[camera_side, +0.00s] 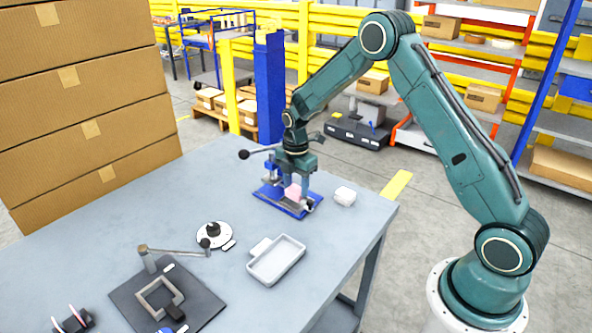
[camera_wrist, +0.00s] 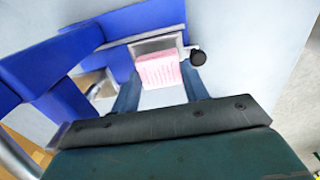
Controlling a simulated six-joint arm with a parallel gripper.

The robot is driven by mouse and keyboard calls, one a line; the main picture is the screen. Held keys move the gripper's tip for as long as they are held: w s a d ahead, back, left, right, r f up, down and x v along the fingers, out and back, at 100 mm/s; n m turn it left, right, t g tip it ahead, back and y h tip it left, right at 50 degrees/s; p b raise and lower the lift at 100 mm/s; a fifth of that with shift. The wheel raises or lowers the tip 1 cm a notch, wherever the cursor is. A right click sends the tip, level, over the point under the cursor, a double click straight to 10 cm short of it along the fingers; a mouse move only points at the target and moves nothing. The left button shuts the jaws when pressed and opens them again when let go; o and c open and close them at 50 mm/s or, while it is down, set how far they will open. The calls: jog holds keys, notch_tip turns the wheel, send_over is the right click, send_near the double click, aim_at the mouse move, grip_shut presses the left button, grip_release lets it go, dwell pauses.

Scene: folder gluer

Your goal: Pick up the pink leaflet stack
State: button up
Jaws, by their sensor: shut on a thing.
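The pink leaflet stack (camera_wrist: 160,71) is a small block with printed lines on its face. In the wrist view it sits between the two fingers of my gripper (camera_wrist: 162,88), which are shut on it. In the side view the pink stack (camera_side: 292,192) shows low between the fingers of my gripper (camera_side: 293,190), at the blue fixture (camera_side: 268,193). The fixture has a blue base and a grey metal bed. I cannot tell whether the stack still touches the bed. My fingers hide part of it in the side view.
A lever with a black ball (camera_side: 244,155) sticks out left of the fixture. A small white block (camera_side: 345,196) lies to its right. Stacked cardboard boxes (camera_side: 85,130) line the left.

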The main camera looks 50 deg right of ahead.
notch_tip(320, 180, up, 18)
dwell(0.5)
jog(key=shift+f, duration=0.15)
dwell(0.4)
jog(key=m, duration=0.9)
send_over(294, 192)
jog(key=s+a, duration=0.3)
jog(key=a, duration=0.1)
notch_tip(294, 192, down, 8)
jog(key=shift+s+a+f+m, duration=0.85)
jog(key=shift+f+m, duration=0.4)
jog(key=shift+m, duration=0.25)
jog(key=shift+s+a+f+m, duration=0.75)
jog(key=shift+s+f+m, duration=0.25)
jog(key=shift+f+m, duration=0.4)
jog(key=shift+s+a+f+m, duration=0.85)
jog(key=shift+f+m, duration=0.3)
jog(key=shift+m, duration=0.45)
jog(key=shift+r, duration=0.1)
